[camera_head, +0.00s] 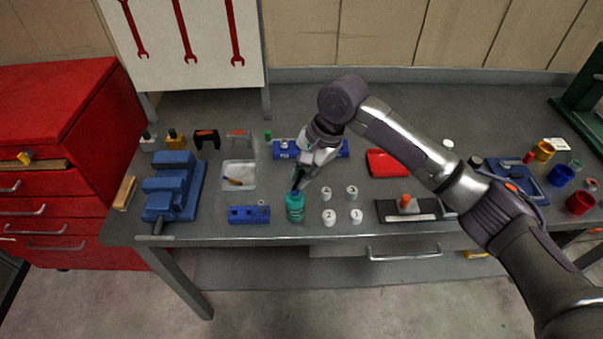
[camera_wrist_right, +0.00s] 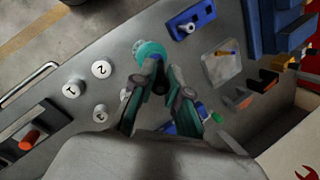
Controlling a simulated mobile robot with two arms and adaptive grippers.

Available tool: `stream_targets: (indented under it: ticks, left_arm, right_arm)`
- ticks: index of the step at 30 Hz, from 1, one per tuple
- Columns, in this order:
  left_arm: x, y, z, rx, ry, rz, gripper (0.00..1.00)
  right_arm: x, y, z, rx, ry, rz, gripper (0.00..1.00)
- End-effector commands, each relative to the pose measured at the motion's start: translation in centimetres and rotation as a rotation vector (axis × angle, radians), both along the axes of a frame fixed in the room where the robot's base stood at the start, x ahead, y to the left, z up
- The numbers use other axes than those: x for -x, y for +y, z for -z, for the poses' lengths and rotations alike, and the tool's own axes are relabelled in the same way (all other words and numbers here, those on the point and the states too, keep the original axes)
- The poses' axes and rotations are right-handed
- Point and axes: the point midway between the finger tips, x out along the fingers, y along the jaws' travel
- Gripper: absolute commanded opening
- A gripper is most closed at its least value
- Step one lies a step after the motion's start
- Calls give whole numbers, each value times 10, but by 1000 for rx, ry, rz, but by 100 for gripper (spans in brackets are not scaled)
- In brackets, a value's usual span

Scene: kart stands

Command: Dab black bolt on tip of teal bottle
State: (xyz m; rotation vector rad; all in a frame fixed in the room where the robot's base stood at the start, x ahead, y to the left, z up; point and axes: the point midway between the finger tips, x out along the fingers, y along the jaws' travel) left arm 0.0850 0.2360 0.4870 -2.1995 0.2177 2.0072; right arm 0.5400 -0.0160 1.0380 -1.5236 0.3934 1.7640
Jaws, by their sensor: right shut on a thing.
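The teal bottle (camera_head: 295,208) stands upright near the front edge of the bench. In the right wrist view the teal bottle (camera_wrist_right: 150,50) shows just beyond my fingertips. My right gripper (camera_head: 298,186) reaches down directly over the bottle's top. In the wrist view my right gripper (camera_wrist_right: 163,70) is shut on a small dark thing, which looks like the black bolt (camera_wrist_right: 161,80), mostly hidden between the fingers. I cannot tell whether the bolt touches the bottle's tip. My left gripper is not in view.
White numbered containers (camera_head: 328,218) stand just right of the bottle. A blue block (camera_head: 243,215) lies left of it, with a white tray (camera_head: 226,174) behind. A blue vise (camera_head: 172,190) stands further left. A red item (camera_head: 385,163) lies to the right.

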Motion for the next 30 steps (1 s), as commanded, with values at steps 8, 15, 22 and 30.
stream_targets:
  ticks: [8, 15, 22, 30]
  left_arm:
    - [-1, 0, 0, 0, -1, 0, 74]
    - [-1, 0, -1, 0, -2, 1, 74]
    - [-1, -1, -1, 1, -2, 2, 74]
    - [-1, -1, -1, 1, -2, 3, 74]
  right_arm:
    - [0, 0, 2, 0, 0, 0, 0]
    - [0, 0, 5, 0, 0, 0, 0]
    - [0, 0, 8, 0, 0, 0, 0]
    - [0, 0, 11, 0, 0, 0, 0]
